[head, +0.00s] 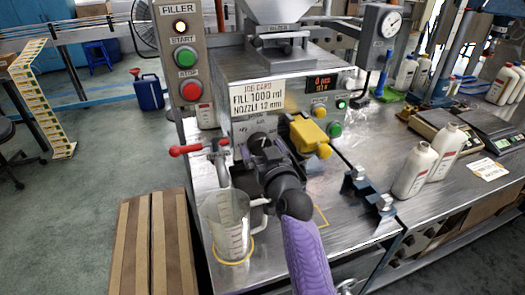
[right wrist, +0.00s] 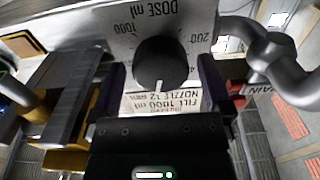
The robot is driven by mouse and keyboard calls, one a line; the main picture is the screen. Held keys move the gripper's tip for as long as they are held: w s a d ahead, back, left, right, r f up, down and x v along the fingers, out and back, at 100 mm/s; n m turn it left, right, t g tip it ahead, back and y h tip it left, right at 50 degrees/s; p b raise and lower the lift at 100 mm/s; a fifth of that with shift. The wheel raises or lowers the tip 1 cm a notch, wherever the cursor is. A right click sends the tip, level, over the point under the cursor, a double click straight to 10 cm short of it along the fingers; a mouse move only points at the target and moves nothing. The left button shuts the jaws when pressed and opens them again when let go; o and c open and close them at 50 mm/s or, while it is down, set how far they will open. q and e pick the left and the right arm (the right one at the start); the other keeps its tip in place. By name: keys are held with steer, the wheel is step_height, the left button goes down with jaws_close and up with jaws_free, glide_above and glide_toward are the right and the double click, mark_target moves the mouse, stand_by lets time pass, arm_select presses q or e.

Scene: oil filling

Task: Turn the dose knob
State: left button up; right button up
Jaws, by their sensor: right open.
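The black dose knob (right wrist: 160,62) shows in the right wrist view on a white plate marked DOSE ml. The plate appears upside down, and the knob's white pointer faces the bottom of the picture, away from the 1000 and 200 marks. My right gripper (right wrist: 160,84) is open, with one dark finger on each side of the knob; I cannot tell whether they touch it. In the head view my right gripper (head: 259,146) is at the filler's front panel and mostly hides the knob. My left gripper is not in view.
The job card (head: 257,95) reads FILL 1000 ml, NOZZLE 12 mm. A red-handled valve (head: 187,149) and a clear measuring jug (head: 230,227) are left of my right arm. A yellow part (head: 308,132) sits close on its right. White bottles (head: 414,171) stand farther right.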

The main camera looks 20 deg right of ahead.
steer(key=c, duration=1.2)
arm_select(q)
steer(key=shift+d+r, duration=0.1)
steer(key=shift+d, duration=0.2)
arm_select(e)
steer(key=shift+o, duration=0.2)
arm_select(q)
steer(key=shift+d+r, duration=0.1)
